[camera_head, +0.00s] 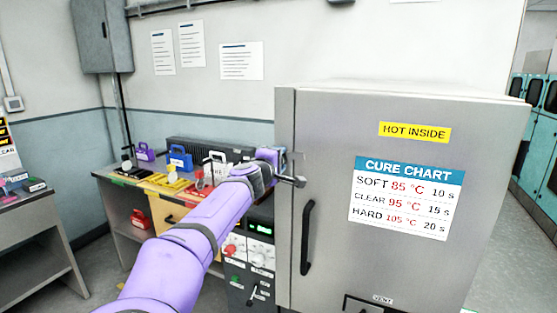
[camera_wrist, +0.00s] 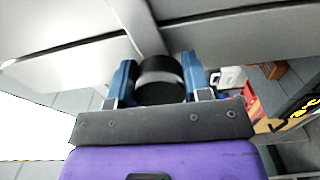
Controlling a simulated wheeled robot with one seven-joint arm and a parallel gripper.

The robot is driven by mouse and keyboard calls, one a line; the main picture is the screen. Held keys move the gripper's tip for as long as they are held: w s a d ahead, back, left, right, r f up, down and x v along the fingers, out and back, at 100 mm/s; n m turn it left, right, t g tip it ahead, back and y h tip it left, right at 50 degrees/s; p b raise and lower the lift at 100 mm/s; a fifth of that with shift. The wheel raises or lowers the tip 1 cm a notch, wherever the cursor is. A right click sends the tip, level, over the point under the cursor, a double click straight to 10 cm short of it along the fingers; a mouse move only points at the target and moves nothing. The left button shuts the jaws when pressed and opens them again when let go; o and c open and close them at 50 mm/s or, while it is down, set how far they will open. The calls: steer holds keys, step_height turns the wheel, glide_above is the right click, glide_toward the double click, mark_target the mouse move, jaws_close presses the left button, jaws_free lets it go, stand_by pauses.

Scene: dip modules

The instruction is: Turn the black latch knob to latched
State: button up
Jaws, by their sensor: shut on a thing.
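The black latch knob (camera_wrist: 158,72) shows in the wrist view as a short dark cylinder with a pale grey band. It sits between the two blue fingers of my gripper (camera_wrist: 159,84), which is shut on it. In the head view my gripper (camera_head: 287,166) is at the left edge of the grey oven door (camera_head: 325,130), above the black door handle (camera_head: 308,237). The knob cannot be made out there. I cannot tell from these views whether the knob stands at latched. The door looks closed.
A bench (camera_head: 118,180) at the left holds coloured padlock-shaped items, including a blue one (camera_head: 180,158). A control panel (camera_head: 260,252) with knobs is below my arm, left of the door. A black bracket (camera_head: 365,304) is low on the door.

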steer(key=shift+f+m, duration=0.1)
steer(key=shift+m, duration=0.9)
steer(key=o, duration=1.3)
steer(key=shift+c, duration=0.2)
steer(key=v, duration=1)
steer(key=shift+s, duration=0.4)
steer(key=shift+s+a, duration=0.1)
steer(key=shift+a, duration=0.05)
